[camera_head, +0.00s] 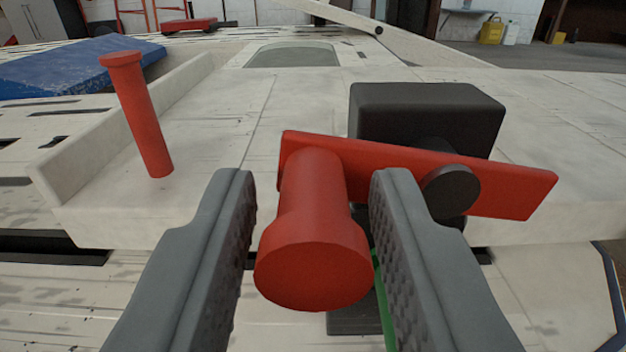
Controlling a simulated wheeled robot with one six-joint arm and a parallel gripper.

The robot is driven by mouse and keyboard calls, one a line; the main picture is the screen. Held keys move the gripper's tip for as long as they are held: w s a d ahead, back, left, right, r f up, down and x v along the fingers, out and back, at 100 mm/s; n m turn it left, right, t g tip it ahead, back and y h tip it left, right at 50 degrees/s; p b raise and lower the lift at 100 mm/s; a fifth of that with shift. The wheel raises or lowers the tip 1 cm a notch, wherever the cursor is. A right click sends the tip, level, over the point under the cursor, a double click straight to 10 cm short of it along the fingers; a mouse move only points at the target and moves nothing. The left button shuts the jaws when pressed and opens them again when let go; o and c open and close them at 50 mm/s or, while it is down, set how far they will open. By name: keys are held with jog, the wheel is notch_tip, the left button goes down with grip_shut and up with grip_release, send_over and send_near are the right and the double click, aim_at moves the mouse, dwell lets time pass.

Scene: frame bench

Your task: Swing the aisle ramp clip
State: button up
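The clip is a flat red bar (510,184) that slopes down slightly to the right. A black round pivot (451,191) sits on it, in front of a black block (428,112). A thick red knob (314,230) sticks out toward me from the bar's left end. My gripper (312,190) is open, with one grey finger on each side of the knob. A gap shows on the left; the right finger is close to the knob, and I cannot tell if it touches. The right finger hides part of the bar.
A separate red peg (142,115) stands tilted at the left on the pale slab (230,160), beside a raised pale lip (130,130). A blue board (65,68) lies behind it. A green strip (383,300) shows below the bar. A pale beam (400,40) crosses the back.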

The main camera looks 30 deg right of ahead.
grip_shut()
